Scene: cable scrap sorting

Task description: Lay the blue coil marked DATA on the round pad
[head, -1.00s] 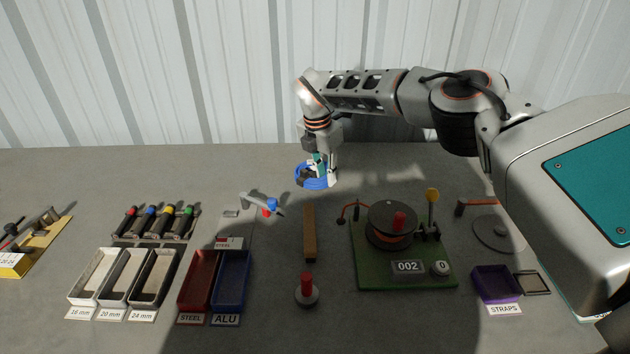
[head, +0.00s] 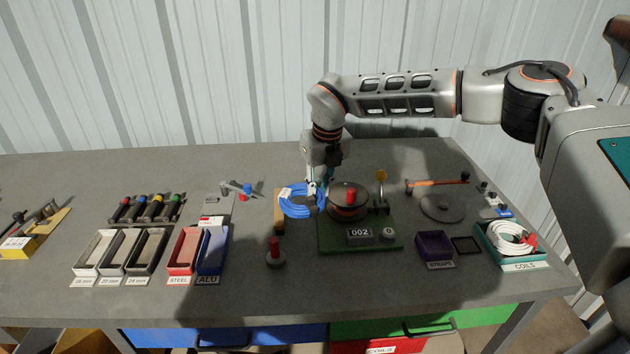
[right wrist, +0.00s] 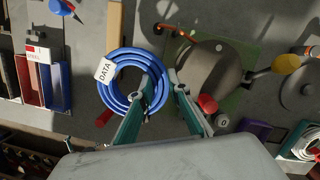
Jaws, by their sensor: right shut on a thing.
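My right gripper (head: 318,190) is shut on the rim of the blue coil (head: 298,205), which is above the bench just left of the green board. In the right wrist view the coil (right wrist: 119,84) shows its white DATA tag (right wrist: 105,69). There one finger of the gripper (right wrist: 161,80) overlaps the coil's ring and the other is at its right side. A flat round grey disc, seemingly the round pad (head: 442,207), lies bare on the bench to the right of the green board. It also shows in the right wrist view (right wrist: 300,90). My left gripper is not in view.
The green board (head: 335,244) carries a drum (head: 343,210) with a red knob and a yellow disc on a post, close right of the coil. An orange-handled tool (head: 430,184) lies behind the pad. A teal COILS tray (head: 484,235) holds a white coil (head: 510,238).

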